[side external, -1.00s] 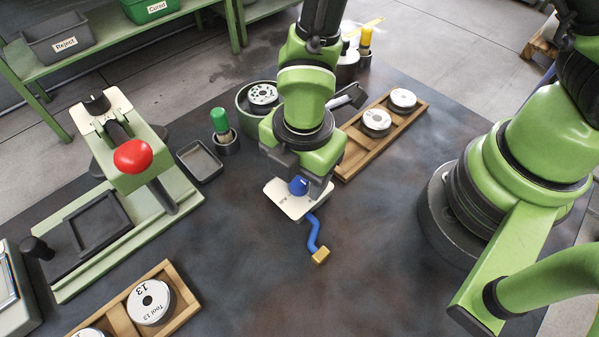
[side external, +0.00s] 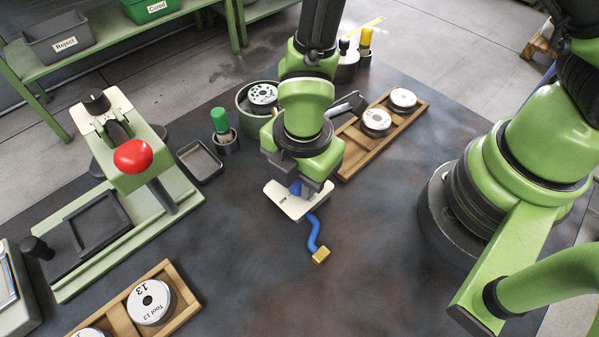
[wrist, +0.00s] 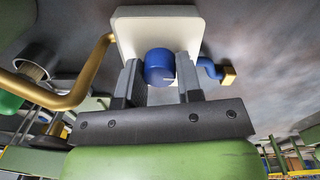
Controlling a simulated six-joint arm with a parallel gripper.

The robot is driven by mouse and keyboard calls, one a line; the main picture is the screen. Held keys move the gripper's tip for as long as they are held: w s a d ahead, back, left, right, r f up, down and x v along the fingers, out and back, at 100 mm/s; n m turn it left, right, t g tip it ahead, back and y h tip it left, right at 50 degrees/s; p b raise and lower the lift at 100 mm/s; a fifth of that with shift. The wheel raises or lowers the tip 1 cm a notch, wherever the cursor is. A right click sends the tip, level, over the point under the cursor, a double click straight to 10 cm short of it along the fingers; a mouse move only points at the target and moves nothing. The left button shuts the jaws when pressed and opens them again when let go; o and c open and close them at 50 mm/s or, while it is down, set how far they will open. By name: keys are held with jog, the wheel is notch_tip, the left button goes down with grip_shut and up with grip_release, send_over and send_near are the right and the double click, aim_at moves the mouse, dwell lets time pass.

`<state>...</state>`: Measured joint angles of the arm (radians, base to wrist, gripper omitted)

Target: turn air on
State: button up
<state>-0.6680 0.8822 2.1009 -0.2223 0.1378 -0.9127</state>
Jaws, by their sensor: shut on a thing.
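A white plate (side external: 288,203) with small lettering stands low over the table in the side external view. A blue knob (side external: 295,188) sits on it, partly hidden by my gripper. A blue hose (side external: 313,232) with a brass end (side external: 321,256) comes out beside the plate. My gripper (side external: 300,188) points down at the plate, shut on the blue knob. In the wrist view the knob (wrist: 159,67) shows between the two grey fingers, in front of the white plate (wrist: 155,25). A gold pipe (wrist: 70,98) runs at the plate's left there.
A wooden rack with discs (side external: 352,157) and a round green pot (side external: 243,100) stand behind my gripper. A green press with a red knob (side external: 132,156) and a small grey tray (side external: 199,160) are at left. The table front right of the hose is clear.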

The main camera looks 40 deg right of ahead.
jog(key=m, duration=0.8)
jog(key=shift+m+h, duration=0.3)
jog(key=shift+m, duration=0.1)
jog(key=m, duration=0.4)
jog(key=shift+m, duration=2.3)
jog(key=shift+g, duration=0.3)
jog(key=o, duration=0.9)
jog(key=shift+o, duration=0.2)
